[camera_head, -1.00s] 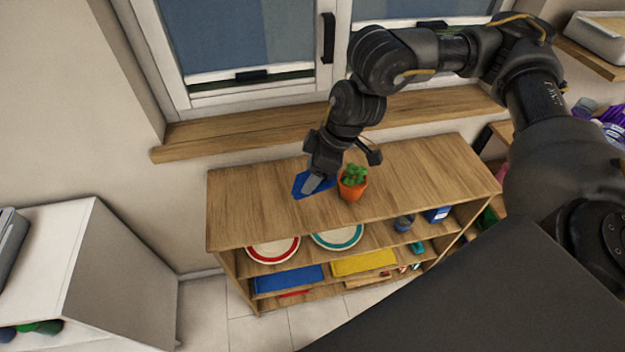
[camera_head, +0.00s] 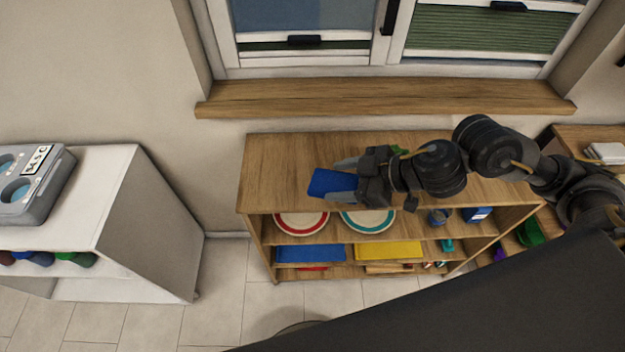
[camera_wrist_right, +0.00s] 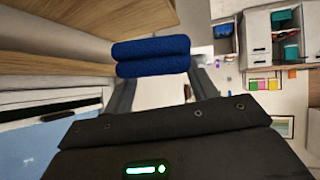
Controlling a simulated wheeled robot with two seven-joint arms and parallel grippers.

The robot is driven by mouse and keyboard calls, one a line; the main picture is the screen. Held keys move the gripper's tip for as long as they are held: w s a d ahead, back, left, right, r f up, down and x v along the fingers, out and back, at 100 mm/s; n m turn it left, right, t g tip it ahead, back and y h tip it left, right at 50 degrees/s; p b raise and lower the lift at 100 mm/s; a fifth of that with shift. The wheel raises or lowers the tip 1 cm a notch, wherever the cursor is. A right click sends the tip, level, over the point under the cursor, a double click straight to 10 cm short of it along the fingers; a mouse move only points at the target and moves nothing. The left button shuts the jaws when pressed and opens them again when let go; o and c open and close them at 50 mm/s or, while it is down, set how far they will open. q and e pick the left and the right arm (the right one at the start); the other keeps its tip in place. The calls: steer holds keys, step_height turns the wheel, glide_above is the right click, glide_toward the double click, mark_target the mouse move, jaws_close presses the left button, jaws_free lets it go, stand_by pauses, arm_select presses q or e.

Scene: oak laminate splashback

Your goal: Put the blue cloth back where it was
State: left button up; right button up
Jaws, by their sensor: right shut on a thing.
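The blue cloth (camera_head: 330,184), folded, is held in my right gripper (camera_head: 343,180) over the left-middle part of the wooden shelf unit's top (camera_head: 285,165). The gripper points left, its fingers on either side of the cloth; the head view does not show the exact gap to the top. In the right wrist view the cloth (camera_wrist_right: 150,56) shows as a doubled blue fold at the fingertips. My left gripper is in neither view.
A plant (camera_head: 400,151) is mostly hidden behind my right gripper. Below are a red-rimmed plate (camera_head: 300,223), a teal-rimmed plate (camera_head: 367,221), a flat blue item (camera_head: 312,254) and a flat yellow item (camera_head: 388,250). A window sill (camera_head: 370,97) runs behind. The top's left end is clear.

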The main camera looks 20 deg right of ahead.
mark_target(347, 178)
steer(key=shift+s+d+f+m+t, duration=0.1)
steer(key=shift+d+f+m+t, duration=0.1)
steer(key=shift+d+t, duration=0.4)
steer(key=shift+s+d+f+m+t, duration=0.1)
steer(key=shift+d+f+m+t, duration=0.15)
steer(key=shift+d, duration=0.5)
steer(key=shift+w+b, duration=0.1)
steer(key=shift+b, duration=0.2)
steer(key=w+f+b, duration=0.1)
steer(key=b, duration=0.1)
steer(key=w+b, duration=0.1)
steer(key=b, duration=0.1)
steer(key=shift+a+f, duration=0.35)
steer(key=w+a+f, duration=0.1)
steer(key=w+f, duration=0.1)
steer(key=w, duration=0.1)
steer(key=w+a+f+b, duration=0.1)
steer(key=w+f, duration=0.1)
steer(key=w, duration=0.2)
steer(key=w+a+f+b, duration=0.1)
steer(key=w+f, duration=0.2)
steer(key=shift+w, duration=0.25)
steer(key=shift+w+f, duration=0.25)
steer(key=shift+f, duration=0.1)
steer(key=shift+w+f+b, duration=0.2)
steer(key=shift+f+b, duration=0.25)
steer(key=shift+f, duration=1.3)
steer(key=shift+f, duration=0.15)
